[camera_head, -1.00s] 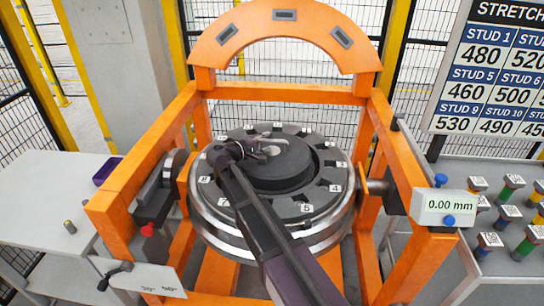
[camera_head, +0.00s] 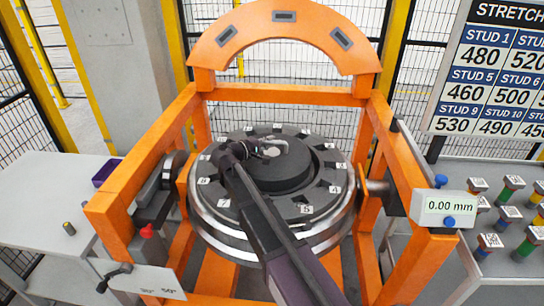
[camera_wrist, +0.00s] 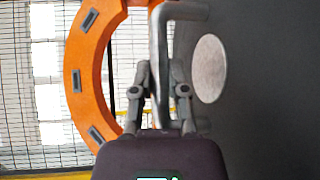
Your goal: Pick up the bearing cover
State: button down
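The bearing cover (camera_head: 281,172) is a dark round disc at the middle of the wheel face, with a pale grey bar handle on top. My gripper (camera_head: 262,149) is at the handle, reaching in from the left over the cover. In the wrist view the handle's bar (camera_wrist: 158,50) runs between the two fingers of my gripper (camera_wrist: 160,80). The fingertips lean inward and appear to press the bar from both sides. A pale round patch (camera_wrist: 209,68) shows on the cover's dark face. The cover sits in the wheel, with no visible gap beneath it.
The wheel (camera_head: 220,232) has numbered dark segments around the cover. An orange gantry frame (camera_head: 110,210) surrounds it, with an arch (camera_head: 284,17) behind. A side table (camera_head: 35,190) stands left; a table with colour-banded studs (camera_head: 510,190) stands right. A display (camera_head: 447,206) reads 0.00 mm.

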jog(key=shift+r, duration=0.2)
dwell(0.4)
notch_tip(320, 180, up, 10)
jog(key=p, duration=1)
jog(key=shift+f, duration=0.2)
dwell(0.8)
